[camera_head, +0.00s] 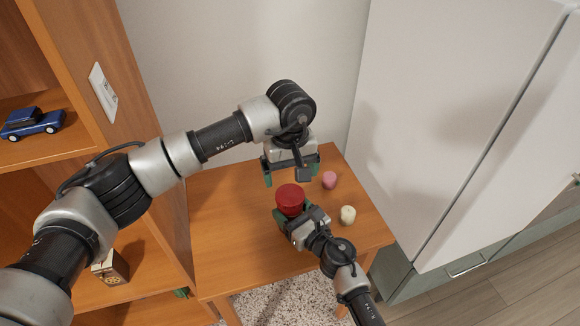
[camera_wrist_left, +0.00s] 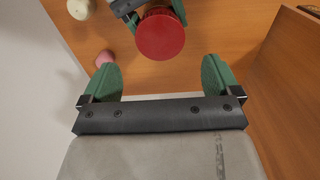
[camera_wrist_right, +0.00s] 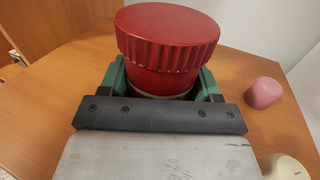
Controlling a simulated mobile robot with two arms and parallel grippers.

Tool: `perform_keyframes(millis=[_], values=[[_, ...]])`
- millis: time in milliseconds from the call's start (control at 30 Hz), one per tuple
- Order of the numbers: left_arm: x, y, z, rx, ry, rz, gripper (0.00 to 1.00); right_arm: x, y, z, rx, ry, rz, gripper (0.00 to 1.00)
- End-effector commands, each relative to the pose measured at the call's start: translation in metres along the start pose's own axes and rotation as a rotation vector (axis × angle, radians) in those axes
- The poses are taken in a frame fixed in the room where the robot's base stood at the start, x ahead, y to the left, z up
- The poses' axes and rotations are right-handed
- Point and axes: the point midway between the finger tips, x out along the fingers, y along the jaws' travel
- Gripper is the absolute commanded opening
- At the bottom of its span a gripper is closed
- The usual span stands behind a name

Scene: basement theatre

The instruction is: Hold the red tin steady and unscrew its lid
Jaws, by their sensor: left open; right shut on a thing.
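The red tin stands upright on the wooden table, its round ribbed red lid (camera_head: 290,193) on top. In the right wrist view the lid (camera_wrist_right: 168,35) sits above the tin's red body (camera_wrist_right: 160,80). My right gripper (camera_head: 289,214) is shut on the tin's body from the front, its green fingers (camera_wrist_right: 160,84) on either side below the lid. My left gripper (camera_head: 292,178) is open and empty behind the tin. In the left wrist view the lid (camera_wrist_left: 160,35) lies beyond the open green fingers (camera_wrist_left: 161,75), apart from them.
A pink object (camera_head: 330,180) and a cream object (camera_head: 348,215) stand on the table (camera_head: 235,225) to the right of the tin. A wooden shelf with a blue toy car (camera_head: 33,123) is at left, a white cabinet (camera_head: 450,110) at right. The table's left part is clear.

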Motion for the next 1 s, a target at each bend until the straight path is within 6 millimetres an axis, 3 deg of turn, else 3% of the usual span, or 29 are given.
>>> perform_keyframes(millis=[400, 833, 1000], values=[[0.061, -0.001, 0.0, -0.005, -0.003, -0.002, 0.92, 0.0, 0.0, 0.0, 0.0, 0.0, 0.0, 0.0], [0.071, 0.0, 0.0, -0.004, 0.0, -0.001, 0.92, 0.0, 0.0, 0.0, 0.0, 0.0, 0.0, 0.0], [0.071, 0.0, 0.0, -0.004, 0.0, -0.001, 0.66, 0.0, 0.0, 0.0, 0.0, 0.0, 0.0, 0.0]])
